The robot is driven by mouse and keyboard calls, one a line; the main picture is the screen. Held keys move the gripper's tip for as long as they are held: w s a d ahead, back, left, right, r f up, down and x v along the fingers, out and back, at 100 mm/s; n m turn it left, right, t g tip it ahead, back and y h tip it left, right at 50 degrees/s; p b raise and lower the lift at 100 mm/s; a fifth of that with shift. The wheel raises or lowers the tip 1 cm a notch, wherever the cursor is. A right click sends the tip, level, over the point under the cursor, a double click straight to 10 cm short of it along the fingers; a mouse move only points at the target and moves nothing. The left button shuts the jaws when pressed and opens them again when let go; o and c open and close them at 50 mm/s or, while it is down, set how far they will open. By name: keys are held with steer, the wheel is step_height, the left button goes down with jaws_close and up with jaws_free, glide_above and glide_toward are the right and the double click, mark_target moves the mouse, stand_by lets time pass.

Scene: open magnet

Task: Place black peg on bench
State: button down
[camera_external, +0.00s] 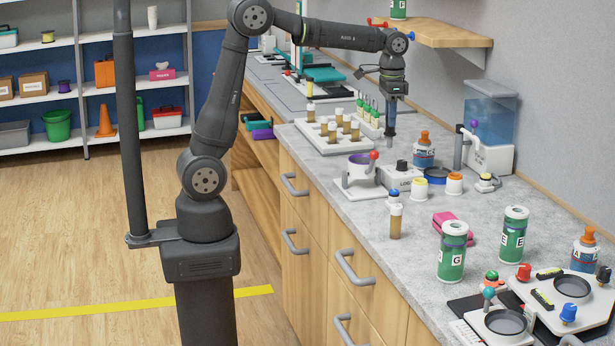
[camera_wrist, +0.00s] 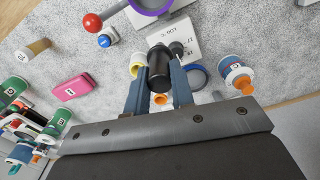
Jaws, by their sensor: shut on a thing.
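The black peg (camera_wrist: 158,65) is a short dark cylinder between my gripper's two blue-grey fingers in the wrist view. My gripper (camera_external: 390,130) is shut on it and points down over the bench (camera_external: 340,240), a grey speckled counter. In the wrist view, the peg hides part of the white labelled box (camera_wrist: 186,42), which has a black knob. That box (camera_external: 397,181) also shows below the gripper in the external view. I cannot tell the exact height of the peg above the bench.
Around the gripper are a purple-rimmed pot (camera_external: 361,168), an orange-capped bottle (camera_external: 424,155), a blue ring (camera_external: 438,176), yellow-and-white pieces (camera_external: 419,188) and a rack of vials (camera_external: 340,135). A pink block (camera_external: 450,222) and green canisters (camera_external: 453,255) stand nearer. Bare counter lies left of the canisters.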

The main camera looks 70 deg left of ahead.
steer(key=w+d+f+n, duration=0.1)
steer(key=w+d, duration=0.1)
steer(key=d, duration=0.7)
steer(key=w+d+n, duration=0.1)
steer(key=w+d, duration=0.1)
steer(key=d, duration=0.6)
steer(key=shift+w+a+f, duration=1.15)
steer(key=shift+a+f, duration=0.25)
steer(key=shift+f, duration=0.5)
steer(key=shift+w+a+f, duration=1.2)
steer(key=shift+a+f, duration=0.25)
steer(key=shift+f, duration=0.4)
steer(key=shift+w+a+f, duration=1.15)
steer(key=shift+a+f, duration=0.25)
steer(key=shift+f, duration=0.5)
steer(key=shift+f, duration=0.2)
steer(key=c, duration=1.2)
jaws_free()
steer(key=shift+c, duration=0.2)
steer(key=shift+r, duration=0.15)
step_height(320, 180, up, 12)
